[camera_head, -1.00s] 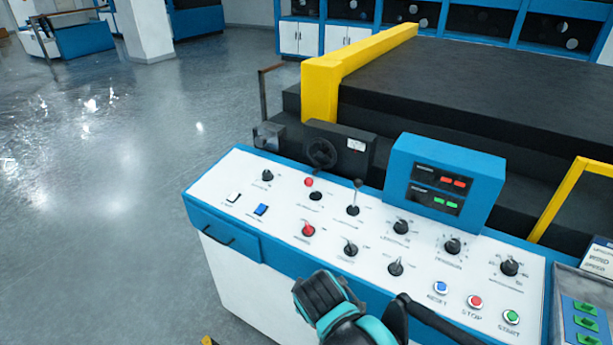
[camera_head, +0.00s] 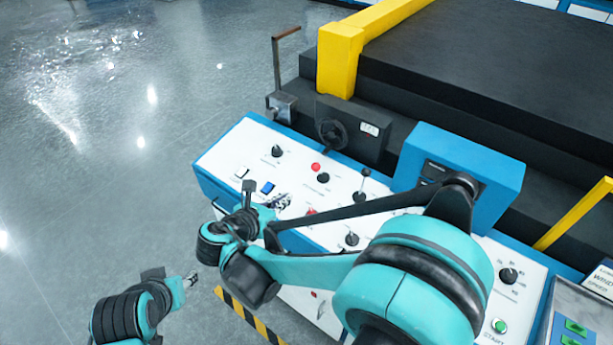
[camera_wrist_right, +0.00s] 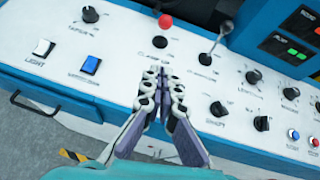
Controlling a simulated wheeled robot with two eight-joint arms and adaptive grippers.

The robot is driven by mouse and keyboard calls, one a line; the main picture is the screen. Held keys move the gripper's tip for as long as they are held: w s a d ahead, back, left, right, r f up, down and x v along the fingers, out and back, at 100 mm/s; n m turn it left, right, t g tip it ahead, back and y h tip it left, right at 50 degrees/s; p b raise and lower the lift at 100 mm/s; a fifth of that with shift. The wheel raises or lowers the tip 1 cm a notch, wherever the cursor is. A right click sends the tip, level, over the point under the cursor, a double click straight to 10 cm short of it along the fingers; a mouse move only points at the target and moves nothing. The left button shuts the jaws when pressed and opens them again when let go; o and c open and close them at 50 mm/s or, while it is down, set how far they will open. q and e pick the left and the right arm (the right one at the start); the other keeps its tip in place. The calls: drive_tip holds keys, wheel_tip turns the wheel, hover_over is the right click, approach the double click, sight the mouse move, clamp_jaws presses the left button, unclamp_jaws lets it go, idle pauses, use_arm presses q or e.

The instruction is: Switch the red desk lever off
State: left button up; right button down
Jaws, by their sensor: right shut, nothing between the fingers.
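The red-knobbed lever (camera_head: 316,167) stands on the white top of the control desk, its red ball just beyond its black base. In the right wrist view the red ball (camera_wrist_right: 165,21) is near the top, with the base right below it. My right gripper (camera_head: 280,202) is over the desk, nearer than the lever. In the wrist view its closed, empty fingertips (camera_wrist_right: 159,73) point at the lever base, with a small gap in the picture. My left gripper (camera_head: 192,280) is low at the left, over the floor; its finger state is unclear.
White (camera_wrist_right: 43,47) and blue (camera_wrist_right: 91,66) rocker switches lie at left. The blue display box (camera_head: 465,165) rises behind. My right arm covers much of the desk.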

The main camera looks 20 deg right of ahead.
drive_tip(key=b, duration=0.3)
approach(319, 172)
wheel_tip(319, 172, down, 3)
drive_tip(key=shift+w+d+r, duration=0.45)
drive_tip(key=shift+w+r, duration=0.05)
drive_tip(key=shift+w, duration=0.15)
drive_tip(key=shift+w+d+r, duration=0.4)
drive_tip(key=shift+w+r, duration=0.1)
drive_tip(key=shift+w, duration=0.1)
drive_tip(key=shift+r, duration=0.1)
drive_tip(key=shift+w+d+r+g+y+p, duration=0.15)
drive_tip(key=shift+d+r+g+y+p, duration=0.15)
drive_tip(key=shift+p, duration=0.45)
